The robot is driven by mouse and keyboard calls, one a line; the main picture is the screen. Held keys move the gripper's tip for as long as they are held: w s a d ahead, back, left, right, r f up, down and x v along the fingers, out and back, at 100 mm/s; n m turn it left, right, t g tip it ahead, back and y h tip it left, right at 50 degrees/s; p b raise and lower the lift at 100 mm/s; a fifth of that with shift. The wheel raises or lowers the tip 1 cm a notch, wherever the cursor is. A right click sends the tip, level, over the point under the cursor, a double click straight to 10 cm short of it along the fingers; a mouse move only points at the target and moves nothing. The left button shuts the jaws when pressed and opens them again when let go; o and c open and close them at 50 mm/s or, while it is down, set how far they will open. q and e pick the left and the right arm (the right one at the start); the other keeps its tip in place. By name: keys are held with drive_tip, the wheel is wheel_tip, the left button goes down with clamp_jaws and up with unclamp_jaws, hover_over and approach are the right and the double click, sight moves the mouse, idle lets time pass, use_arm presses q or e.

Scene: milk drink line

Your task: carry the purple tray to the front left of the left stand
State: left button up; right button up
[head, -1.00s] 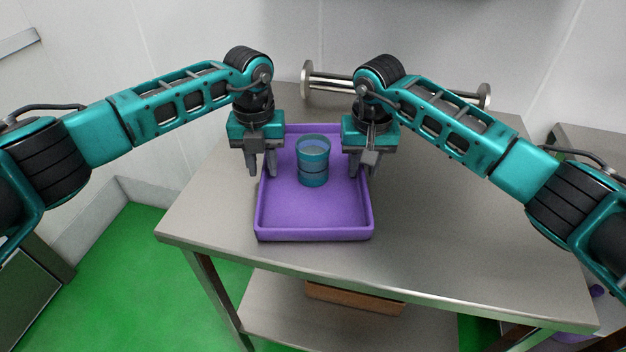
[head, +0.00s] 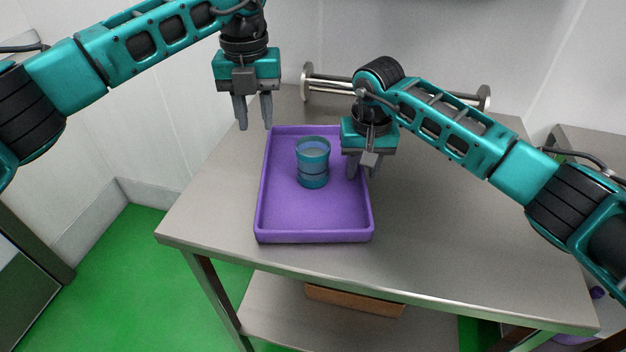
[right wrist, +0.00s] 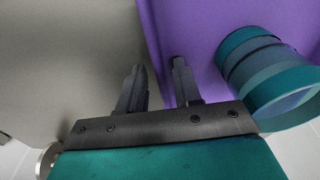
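The purple tray (head: 315,236) lies flat on the steel table, with a translucent teal cup or stack of cups (head: 313,168) upright in it. My left gripper (head: 254,125) is raised above the tray's far left corner, open and empty, clear of the tray. My right gripper (head: 362,172) is low at the tray's right wall. In the right wrist view the right fingers (right wrist: 158,75) are apart, one on each side of the purple wall (right wrist: 152,40). The cup (right wrist: 268,75) is inside the tray beside them. The right gripper partly hides the right wall in the head view.
The steel table top (head: 450,240) is bare to the right of the tray and has a narrower free strip to its left. A metal rail with round end discs (head: 325,84) runs along the back. A brown board or box (head: 355,300) lies on the lower shelf.

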drive_tip(key=shift+r, duration=0.5)
use_arm(q)
drive_tip(key=shift+r, duration=0.3)
use_arm(e)
wheel_tip(320, 180, up, 11)
drive_tip(key=s, duration=0.1)
drive_tip(key=shift+s, duration=0.2)
